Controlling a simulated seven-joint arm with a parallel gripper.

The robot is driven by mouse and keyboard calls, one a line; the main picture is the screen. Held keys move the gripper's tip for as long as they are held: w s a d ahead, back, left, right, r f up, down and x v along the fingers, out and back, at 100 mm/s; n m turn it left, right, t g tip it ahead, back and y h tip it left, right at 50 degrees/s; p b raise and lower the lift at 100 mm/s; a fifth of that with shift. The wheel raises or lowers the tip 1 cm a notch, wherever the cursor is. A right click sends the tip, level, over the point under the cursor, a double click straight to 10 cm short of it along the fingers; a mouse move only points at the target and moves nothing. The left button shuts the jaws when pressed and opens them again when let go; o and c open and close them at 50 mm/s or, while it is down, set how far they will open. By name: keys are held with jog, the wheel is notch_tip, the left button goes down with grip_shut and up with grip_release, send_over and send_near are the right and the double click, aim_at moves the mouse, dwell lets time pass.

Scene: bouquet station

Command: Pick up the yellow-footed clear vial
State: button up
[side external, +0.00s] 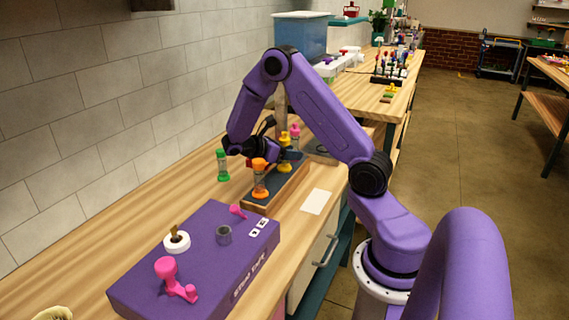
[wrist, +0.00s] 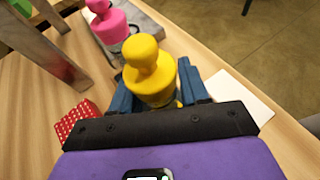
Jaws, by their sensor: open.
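The yellow-footed clear vial (side external: 284,167) stands in a dark-floored wooden tray (side external: 291,188), with a yellow knob on top. In the wrist view, the yellow vial (wrist: 152,76) fills the middle, seen from above, its knob tilted toward the upper left. My gripper (wrist: 157,88) is open, with one blue finger on each side of the vial. I cannot tell whether either finger touches it. In the side view my gripper (side external: 288,155) is at the vial's upper part and partly hides it. The vial's clear body is mostly hidden.
An orange vial (side external: 260,178) stands nearer in the tray, and a pink vial (wrist: 107,25) just beyond. A green vial (side external: 222,166) stands on the bench to the left. A red dotted block (wrist: 78,122) lies close by. A white card (side external: 316,201) lies right of the tray.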

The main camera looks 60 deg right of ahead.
grip_shut()
jog(key=shift+r, duration=0.1)
